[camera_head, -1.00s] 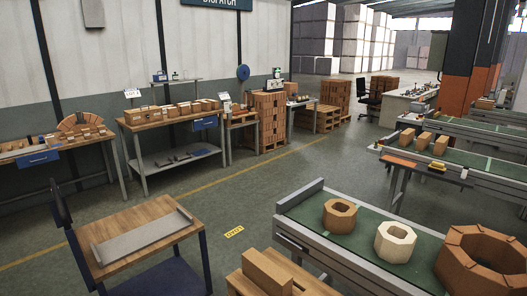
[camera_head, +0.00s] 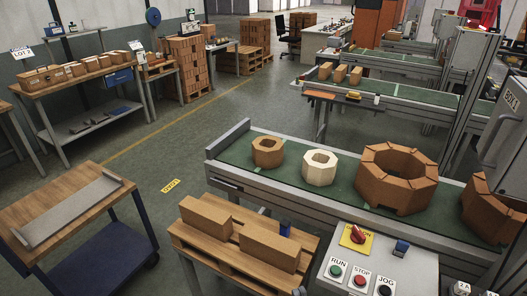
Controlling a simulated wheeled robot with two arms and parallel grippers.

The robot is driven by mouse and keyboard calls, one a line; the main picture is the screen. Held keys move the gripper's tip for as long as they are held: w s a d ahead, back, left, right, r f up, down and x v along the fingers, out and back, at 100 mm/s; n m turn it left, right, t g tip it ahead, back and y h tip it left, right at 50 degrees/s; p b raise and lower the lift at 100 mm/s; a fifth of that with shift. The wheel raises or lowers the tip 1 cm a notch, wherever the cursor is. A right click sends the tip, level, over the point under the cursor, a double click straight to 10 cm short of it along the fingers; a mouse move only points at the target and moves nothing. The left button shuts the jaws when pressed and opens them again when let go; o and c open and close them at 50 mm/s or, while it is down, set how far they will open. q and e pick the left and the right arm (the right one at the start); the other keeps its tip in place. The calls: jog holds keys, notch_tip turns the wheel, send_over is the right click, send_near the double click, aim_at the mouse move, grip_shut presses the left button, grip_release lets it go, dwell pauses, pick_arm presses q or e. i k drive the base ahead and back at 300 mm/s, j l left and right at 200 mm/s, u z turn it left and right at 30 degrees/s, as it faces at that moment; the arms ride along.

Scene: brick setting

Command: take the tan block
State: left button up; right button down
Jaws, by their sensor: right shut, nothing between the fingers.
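Two plain tan blocks lie on a wooden pallet-like top in the front middle. The left tan block (camera_head: 205,217) lies behind and to the left of the right tan block (camera_head: 269,246). Both are long and rectangular, and they lie apart. Several similar tan blocks (camera_head: 340,73) stand on a far conveyor; I cannot tell which block is the one named.
A near conveyor (camera_head: 235,152) carries brown octagonal rings (camera_head: 397,178) and a cream ring (camera_head: 319,168). A control panel (camera_head: 335,253) with buttons stands at front right. A wooden cart (camera_head: 60,205) holds a grey tray at left.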

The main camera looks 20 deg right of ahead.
aim_at(268, 150)
jog(key=i+j+z, duration=0.25)
jog(key=i+j, duration=0.3)
jog(key=i+j+z, duration=0.15)
jog(key=i+j, duration=0.2)
jog(key=i+j+z, duration=0.25)
jog(key=i+j, duration=0.25)
jog(key=j, duration=0.25)
jog(key=i+j+z, duration=0.15)
jog(key=j, duration=0.2)
jog(key=i+j+z, duration=0.15)
jog(key=j, duration=0.3)
jog(key=i+j+z, duration=0.1)
jog(key=i+j, duration=0.2)
jog(key=j, duration=0.15)
